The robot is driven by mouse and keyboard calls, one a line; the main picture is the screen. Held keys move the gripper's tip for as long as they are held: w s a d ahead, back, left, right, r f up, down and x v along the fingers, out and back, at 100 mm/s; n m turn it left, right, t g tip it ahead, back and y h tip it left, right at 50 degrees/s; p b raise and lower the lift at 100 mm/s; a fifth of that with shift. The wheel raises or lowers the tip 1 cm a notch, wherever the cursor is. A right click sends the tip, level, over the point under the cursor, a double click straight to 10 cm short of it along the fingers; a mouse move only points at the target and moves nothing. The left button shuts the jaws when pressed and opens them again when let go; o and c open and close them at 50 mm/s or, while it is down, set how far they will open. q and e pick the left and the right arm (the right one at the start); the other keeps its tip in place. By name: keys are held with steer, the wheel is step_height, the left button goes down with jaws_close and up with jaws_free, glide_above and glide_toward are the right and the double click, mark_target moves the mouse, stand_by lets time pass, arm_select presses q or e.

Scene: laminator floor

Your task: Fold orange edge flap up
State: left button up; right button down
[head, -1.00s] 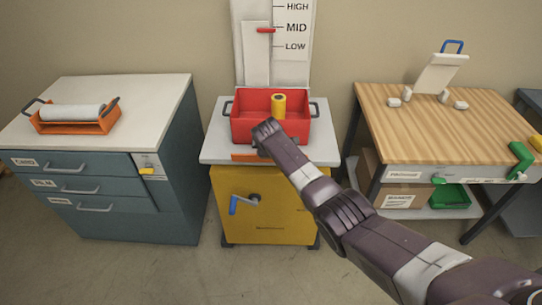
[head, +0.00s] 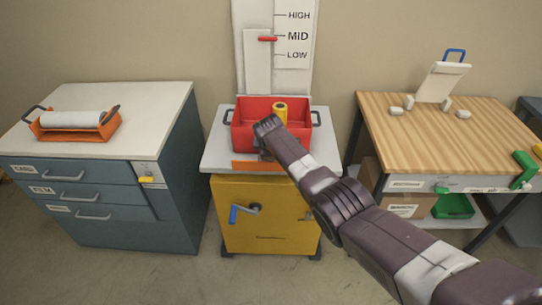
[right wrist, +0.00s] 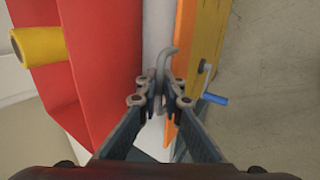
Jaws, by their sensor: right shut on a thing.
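The orange edge flap (head: 245,165) runs along the front edge of the white top of the yellow cart. It also shows in the right wrist view as a narrow orange strip (right wrist: 184,75). A grey hooked handle (right wrist: 168,62) stands beside the flap. My right gripper (right wrist: 160,92) is shut on this handle, with the flap just to its right. In the head view my right gripper (head: 267,128) covers part of the flap and the handle. How far the flap is tilted is hard to tell. My left gripper is not in view.
A red bin (head: 243,136) with a yellow roll (head: 280,112) stands right behind the flap. The yellow cart (head: 275,225) has a blue crank (head: 233,214). A grey-blue drawer cabinet (head: 110,215) stands left, a wooden table (head: 430,130) right, with floor gaps between.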

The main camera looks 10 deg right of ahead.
steer(key=shift+w+d+r, duration=0.1)
steer(key=shift+r, duration=0.1)
steer(key=c, duration=2.1)
jaws_free()
steer(key=shift+f, duration=0.1)
steer(key=v, duration=1.2)
